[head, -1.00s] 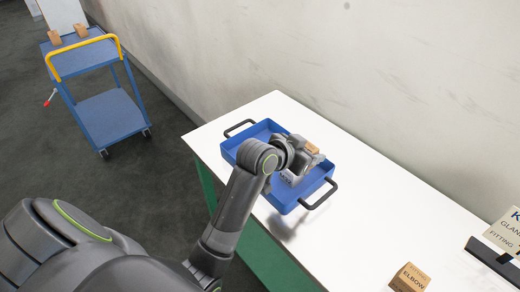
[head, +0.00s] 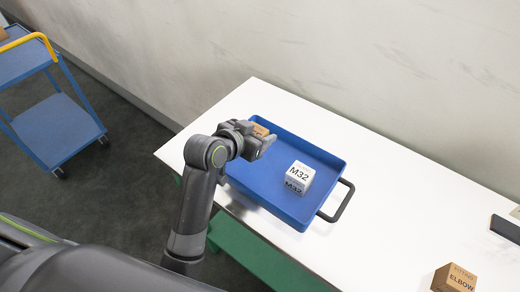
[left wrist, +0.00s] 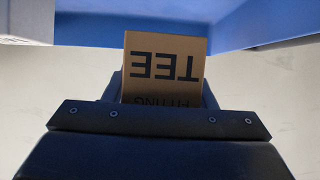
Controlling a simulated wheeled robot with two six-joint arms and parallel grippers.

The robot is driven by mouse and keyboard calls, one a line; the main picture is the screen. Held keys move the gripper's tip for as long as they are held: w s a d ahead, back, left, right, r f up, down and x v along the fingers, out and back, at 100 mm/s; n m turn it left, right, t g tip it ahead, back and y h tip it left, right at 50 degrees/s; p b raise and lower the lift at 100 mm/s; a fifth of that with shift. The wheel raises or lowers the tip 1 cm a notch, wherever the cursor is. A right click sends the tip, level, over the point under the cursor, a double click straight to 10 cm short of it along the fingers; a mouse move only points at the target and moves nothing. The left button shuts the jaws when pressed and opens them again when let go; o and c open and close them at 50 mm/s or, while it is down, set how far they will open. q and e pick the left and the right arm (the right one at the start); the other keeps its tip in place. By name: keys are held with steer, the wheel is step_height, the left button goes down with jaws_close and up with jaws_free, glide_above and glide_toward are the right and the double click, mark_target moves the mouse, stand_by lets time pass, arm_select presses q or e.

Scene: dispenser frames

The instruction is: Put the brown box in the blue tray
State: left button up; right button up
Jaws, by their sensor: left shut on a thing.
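My left gripper (head: 264,142) is shut on a brown box (head: 260,130). In the left wrist view this box (left wrist: 165,68) reads "TEE" and "FITTING", upside down. The blue tray (head: 262,196) lies on the white table, and the gripper with the box shows over its far left end. I cannot tell how high the box is above the tray floor. A white box (head: 299,177) marked "M32" sits in the right part of the tray. My arm hides the tray's left side. My right gripper is not in view.
Another brown box (head: 454,278), marked "ELBOW", stands on the white table (head: 390,190) at the lower right. A dark holder (head: 506,229) is at the right edge. A blue trolley (head: 58,128) stands at the left. The table between tray and "ELBOW" box is clear.

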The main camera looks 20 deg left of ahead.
arm_select(q)
steer(key=shift+f, duration=0.9)
step_height(320, 180, down, 2)
steer(key=shift+a+f, duration=0.1)
steer(key=shift+f, duration=0.5)
steer(key=shift+w+f, duration=0.1)
steer(key=shift+f, duration=0.05)
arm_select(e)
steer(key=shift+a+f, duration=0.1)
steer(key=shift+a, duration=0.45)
arm_select(q)
steer(key=o, duration=1.1)
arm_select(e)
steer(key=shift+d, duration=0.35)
